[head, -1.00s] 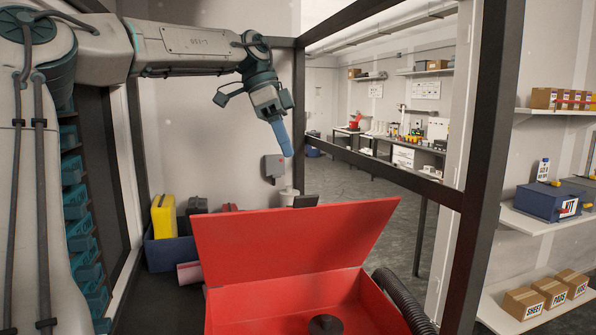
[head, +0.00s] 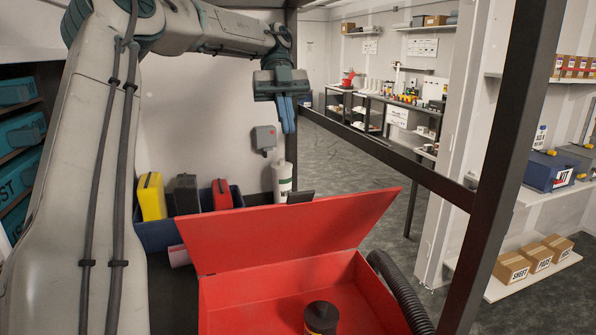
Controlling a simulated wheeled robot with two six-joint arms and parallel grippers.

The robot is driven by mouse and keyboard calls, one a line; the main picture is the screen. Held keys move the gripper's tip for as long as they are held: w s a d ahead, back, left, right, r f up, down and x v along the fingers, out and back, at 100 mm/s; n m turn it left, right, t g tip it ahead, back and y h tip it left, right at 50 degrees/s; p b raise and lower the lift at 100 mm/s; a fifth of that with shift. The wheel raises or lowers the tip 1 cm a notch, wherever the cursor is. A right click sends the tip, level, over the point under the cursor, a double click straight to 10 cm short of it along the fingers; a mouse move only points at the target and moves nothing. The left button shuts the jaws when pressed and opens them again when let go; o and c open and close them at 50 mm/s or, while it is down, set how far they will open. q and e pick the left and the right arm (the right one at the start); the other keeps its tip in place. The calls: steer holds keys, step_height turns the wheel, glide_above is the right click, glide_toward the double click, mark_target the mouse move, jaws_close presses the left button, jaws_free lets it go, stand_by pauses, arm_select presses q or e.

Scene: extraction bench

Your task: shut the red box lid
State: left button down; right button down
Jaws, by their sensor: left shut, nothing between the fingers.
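The red box (head: 250,292) stands at the lower middle of the head view. Its red lid (head: 290,232) is open, raised and leaning back at the far side. A black cylindrical item (head: 321,316) with a yellow-marked side is inside the box. My left gripper (head: 288,122) hangs above and behind the lid, fingers pointing down, shut and empty, apart from the lid. My right gripper is not in view.
A blue bin (head: 158,236) with yellow, black and red cases stands behind the box at left. A white bottle (head: 282,180) stands behind the lid. A black ribbed hose (head: 398,290) runs along the box's right side. Dark frame posts (head: 520,120) stand at right.

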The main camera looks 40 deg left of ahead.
arm_select(q)
steer(key=p, duration=0.5)
glide_toward(301, 194)
steer(key=f, duration=0.1)
steer(key=d+f, duration=0.1)
steer(key=f, duration=0.2)
steer(key=shift+s+d+f, duration=0.25)
steer(key=shift+d, duration=0.05)
steer(key=shift+s+d+f, duration=0.3)
steer(key=shift+d+f, duration=0.15)
steer(key=shift+f, duration=0.05)
steer(key=shift+f, duration=0.1)
